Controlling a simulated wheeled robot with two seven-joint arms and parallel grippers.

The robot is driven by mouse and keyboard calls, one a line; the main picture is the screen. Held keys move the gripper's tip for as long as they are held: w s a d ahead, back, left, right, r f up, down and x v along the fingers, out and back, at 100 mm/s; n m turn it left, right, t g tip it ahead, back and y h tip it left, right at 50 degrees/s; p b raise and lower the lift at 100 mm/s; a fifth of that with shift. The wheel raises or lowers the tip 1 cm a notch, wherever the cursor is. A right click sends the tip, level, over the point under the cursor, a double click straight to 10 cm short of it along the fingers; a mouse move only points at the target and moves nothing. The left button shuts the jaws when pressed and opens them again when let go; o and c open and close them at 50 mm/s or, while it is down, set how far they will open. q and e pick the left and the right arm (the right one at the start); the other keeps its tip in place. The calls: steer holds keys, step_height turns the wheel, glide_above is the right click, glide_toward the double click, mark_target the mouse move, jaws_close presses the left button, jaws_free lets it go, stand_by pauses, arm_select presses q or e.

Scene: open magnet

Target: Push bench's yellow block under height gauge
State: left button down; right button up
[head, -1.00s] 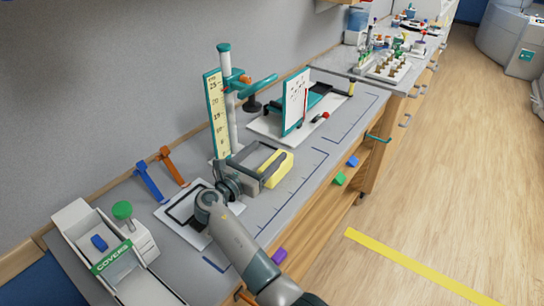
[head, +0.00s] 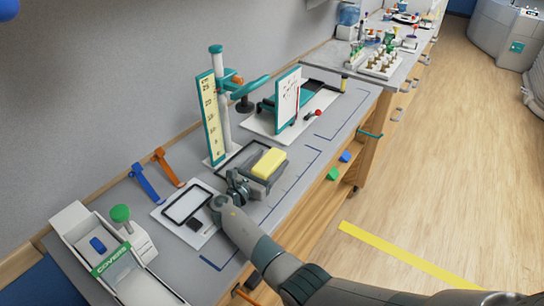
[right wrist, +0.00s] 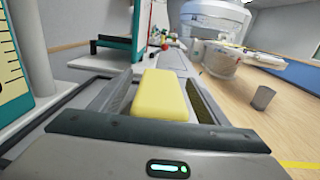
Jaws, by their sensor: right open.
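The yellow block (head: 269,162) lies on the bench to the right of the height gauge's foot. The height gauge (head: 211,115) stands upright by the wall, with a numbered scale, a grey post and a teal arm. A black outlined square (head: 240,158) lies at its foot; the block appears beside it, not clearly inside. My right gripper (head: 266,168) is open, low over the bench, its fingers on either side of the block. In the right wrist view the block (right wrist: 160,97) sits between the spread fingers; contact cannot be told. My left gripper is not in view.
A white board with a teal stand (head: 287,95) is behind and right of the block. A white plate with a black frame (head: 187,207), orange and blue handles (head: 146,183) and a COVERS bin (head: 110,260) are to the left. The bench's front edge is near the block.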

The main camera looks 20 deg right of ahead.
steer(key=shift+x, duration=0.8)
steer(key=c, duration=1.1)
steer(key=shift+w, duration=0.1)
